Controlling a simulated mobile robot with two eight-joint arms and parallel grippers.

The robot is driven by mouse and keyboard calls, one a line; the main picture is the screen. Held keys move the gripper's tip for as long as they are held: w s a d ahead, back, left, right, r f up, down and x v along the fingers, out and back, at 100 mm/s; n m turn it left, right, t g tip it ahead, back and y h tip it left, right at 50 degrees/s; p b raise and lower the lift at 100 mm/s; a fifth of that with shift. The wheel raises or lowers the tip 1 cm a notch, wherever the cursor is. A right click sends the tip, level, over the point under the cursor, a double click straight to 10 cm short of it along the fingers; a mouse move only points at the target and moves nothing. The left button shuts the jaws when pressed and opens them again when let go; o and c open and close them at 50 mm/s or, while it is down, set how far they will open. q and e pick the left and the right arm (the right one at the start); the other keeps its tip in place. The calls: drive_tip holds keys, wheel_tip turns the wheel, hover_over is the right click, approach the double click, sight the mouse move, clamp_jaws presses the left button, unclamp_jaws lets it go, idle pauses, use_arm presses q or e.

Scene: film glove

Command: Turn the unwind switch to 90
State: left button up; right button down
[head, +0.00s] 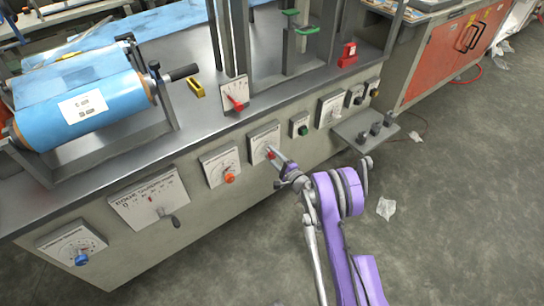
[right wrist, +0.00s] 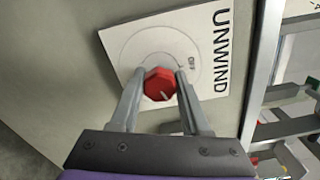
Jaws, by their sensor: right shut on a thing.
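The unwind switch is a red knob (right wrist: 159,84) on a white square plate (right wrist: 150,45) lettered UNWIND, with a dial ring and a small OFF mark. The plate is on the front panel of the machine; in the head view the knob (head: 270,153) is small and partly hidden by my gripper. My right gripper (right wrist: 161,86) is shut on the red knob, one finger on each side. A pale line on the knob points toward the lower right in the right wrist view. Other dial marks are too small to read. My left gripper is not in view.
Along the same panel are a plate with an orange knob (head: 229,178), a slider plate with a grey lever (head: 172,219), a blue knob (head: 82,259) and a green button (head: 303,130). A small shelf with knobs (head: 364,132) juts out at right. The floor in front is mostly clear.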

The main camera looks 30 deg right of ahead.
drive_tip(key=shift+m+b, duration=0.3)
drive_tip(key=shift+m, duration=1.6)
drive_tip(key=shift+c, duration=1.9)
unclamp_jaws()
drive_tip(key=shift+s, duration=0.15)
drive_tip(key=s+p, duration=0.2)
drive_tip(key=s, duration=0.8)
drive_tip(key=shift+s+d, duration=0.3)
drive_tip(key=shift+d, duration=0.15)
